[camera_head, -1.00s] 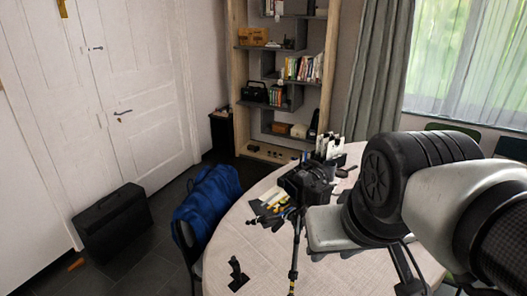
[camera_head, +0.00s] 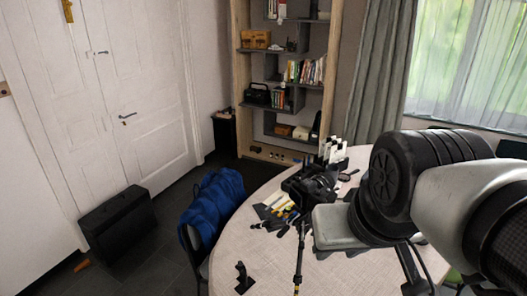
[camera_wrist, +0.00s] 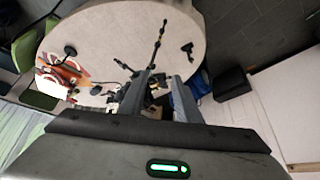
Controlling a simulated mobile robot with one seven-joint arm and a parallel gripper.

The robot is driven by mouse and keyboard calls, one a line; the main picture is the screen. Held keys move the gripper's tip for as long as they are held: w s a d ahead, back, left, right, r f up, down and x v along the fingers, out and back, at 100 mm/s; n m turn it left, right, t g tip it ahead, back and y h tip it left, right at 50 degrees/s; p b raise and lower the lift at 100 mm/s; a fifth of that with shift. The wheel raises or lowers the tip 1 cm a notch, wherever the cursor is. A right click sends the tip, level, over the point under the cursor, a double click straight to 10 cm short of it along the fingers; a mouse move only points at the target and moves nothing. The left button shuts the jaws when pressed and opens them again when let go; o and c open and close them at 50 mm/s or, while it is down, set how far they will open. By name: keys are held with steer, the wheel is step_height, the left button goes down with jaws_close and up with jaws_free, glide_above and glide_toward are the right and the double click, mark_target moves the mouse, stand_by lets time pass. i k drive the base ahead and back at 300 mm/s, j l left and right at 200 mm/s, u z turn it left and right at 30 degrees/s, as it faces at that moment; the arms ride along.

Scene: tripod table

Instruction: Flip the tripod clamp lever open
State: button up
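A black camera (camera_head: 316,183) sits on a tripod at the round table, left of my arm. The clamp lever is too small or hidden to make out. My gripper (camera_wrist: 157,90) shows two grey fingers apart in the wrist view, near the tripod's top. The tripod leg runs up to the space between them. I cannot tell whether they touch it. In the head view my arm hides the fingertips.
The round table (camera_head: 262,235) holds a small black stand (camera_head: 243,277) and several tools (camera_head: 272,212). A blue jacket (camera_head: 210,208) hangs over a chair at the table's left. A black case (camera_head: 118,220) stands by the door. Dark floor between is free.

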mark_target(295, 222)
steer(key=j, duration=0.55)
steer(key=i+j+u, duration=0.15)
steer(key=j, duration=0.35)
steer(key=i+j, duration=0.1)
steer(key=j, duration=0.45)
steer(key=i+l+u, duration=0.2)
steer(key=i, duration=0.15)
